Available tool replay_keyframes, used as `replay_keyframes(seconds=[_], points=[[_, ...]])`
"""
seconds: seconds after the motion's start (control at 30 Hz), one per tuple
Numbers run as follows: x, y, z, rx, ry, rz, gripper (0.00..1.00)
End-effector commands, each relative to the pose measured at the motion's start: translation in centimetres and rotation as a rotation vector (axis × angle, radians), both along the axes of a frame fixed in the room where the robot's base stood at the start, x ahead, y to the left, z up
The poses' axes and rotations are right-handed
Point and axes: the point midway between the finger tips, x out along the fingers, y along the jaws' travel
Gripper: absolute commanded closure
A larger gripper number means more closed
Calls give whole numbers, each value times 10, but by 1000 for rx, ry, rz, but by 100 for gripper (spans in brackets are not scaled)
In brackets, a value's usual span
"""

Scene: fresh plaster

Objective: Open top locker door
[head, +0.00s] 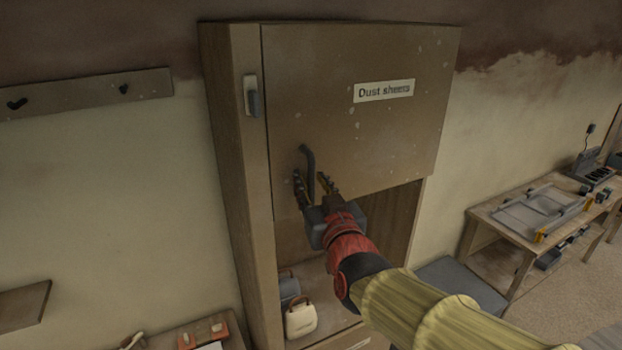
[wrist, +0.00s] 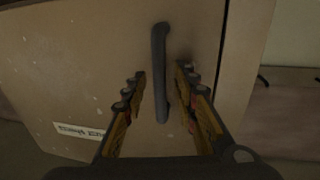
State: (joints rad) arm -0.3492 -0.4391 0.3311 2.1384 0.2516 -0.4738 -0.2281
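The top locker door (head: 360,110) is a brown panel labelled "Dust sheets" and looks closed in the head view. It fills much of the wrist view too (wrist: 90,60). Its dark curved handle (head: 308,165) is at the door's lower left. In the wrist view the handle (wrist: 160,70) stands upright between my gripper's fingers. My gripper (head: 316,185) is open, with one finger on each side of the handle and gaps visible to both. In the wrist view my gripper (wrist: 162,90) shows both fingers apart. Whether a finger touches the handle is not clear.
Below the door is an open compartment with a pale bag (head: 300,318). A grey latch (head: 251,96) sits on the locker's left frame. A workbench (head: 530,215) stands at the right. A hook rail (head: 85,93) is on the left wall.

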Motion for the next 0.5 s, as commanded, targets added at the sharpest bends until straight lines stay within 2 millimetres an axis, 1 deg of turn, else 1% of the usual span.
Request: replay_keyframes(seconds=[0.13, 0.37, 0.5], points=[[5, 1, -1, 1, 1, 0, 72], [5, 1, -1, 1, 1, 0, 72], [5, 1, -1, 1, 1, 0, 79]])
